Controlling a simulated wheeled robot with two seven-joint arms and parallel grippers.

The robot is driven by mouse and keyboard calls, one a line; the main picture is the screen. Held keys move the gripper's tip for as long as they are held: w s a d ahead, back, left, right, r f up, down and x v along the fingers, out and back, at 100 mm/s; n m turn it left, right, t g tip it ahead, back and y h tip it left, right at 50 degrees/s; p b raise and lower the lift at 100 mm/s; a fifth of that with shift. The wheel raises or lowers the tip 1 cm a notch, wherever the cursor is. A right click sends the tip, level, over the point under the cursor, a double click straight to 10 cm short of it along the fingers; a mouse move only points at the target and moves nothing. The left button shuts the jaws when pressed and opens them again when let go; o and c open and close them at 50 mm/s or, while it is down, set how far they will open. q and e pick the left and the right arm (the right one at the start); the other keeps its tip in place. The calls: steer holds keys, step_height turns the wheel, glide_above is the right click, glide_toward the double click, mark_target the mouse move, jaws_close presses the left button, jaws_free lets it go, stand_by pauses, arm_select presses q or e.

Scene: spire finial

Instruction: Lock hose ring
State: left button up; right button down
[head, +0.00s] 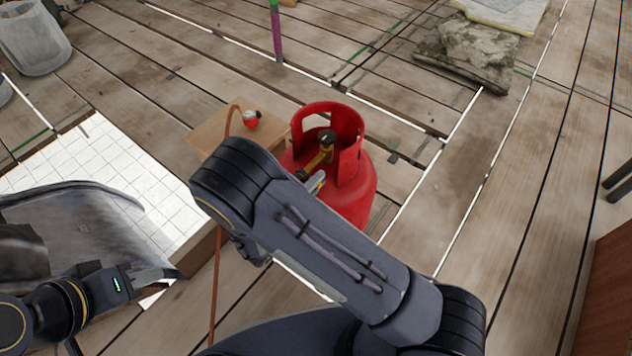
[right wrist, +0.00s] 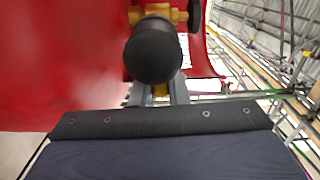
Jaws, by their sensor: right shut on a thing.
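A red gas cylinder (head: 357,187) stands upright on the planks, with a brass valve (head: 320,158) and dark knob (head: 327,138) inside its collar. My right gripper (head: 316,182) reaches to the valve. In the right wrist view its fingers (right wrist: 160,93) are shut on a brass part, mostly hidden behind a round black end piece (right wrist: 153,52). An orange-brown hose (head: 230,118) arches over a wooden box beside a small red-and-white fitting (head: 251,119); my right arm hides part of the hose. My left gripper (head: 160,276) is at lower left, away from the cylinder; its jaw gap is unclear.
The wooden box (head: 205,135) stands left of the cylinder. A white tiled patch (head: 120,165) lies further left, beside a grey tub (head: 60,205). A stone block (head: 470,55) lies at the back right. A bucket (head: 35,35) stands at the far left. Planks right of the cylinder are clear.

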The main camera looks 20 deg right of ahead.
steer(key=shift+f, duration=0.1)
steer(key=m, duration=0.1)
steer(key=f+m, duration=0.1)
steer(key=m, duration=0.2)
steer(key=shift+w+a+f+m, duration=0.1)
steer(key=shift+f+m, duration=0.2)
steer(key=shift+f, duration=0.05)
steer(key=shift+w+a+f+m+b, duration=0.15)
steer(key=shift+f+m+b, duration=0.1)
steer(key=shift+m, duration=0.55)
steer(key=shift+w+a+f+m+b, duration=0.1)
steer(key=shift+f+m+b, duration=0.1)
steer(key=shift+m, duration=0.6)
steer(key=shift+w+a+f+m+b, duration=0.15)
steer(key=shift+f+m, duration=0.1)
steer(key=shift+m, duration=0.55)
steer(key=c, duration=1.4)
jaws_free()
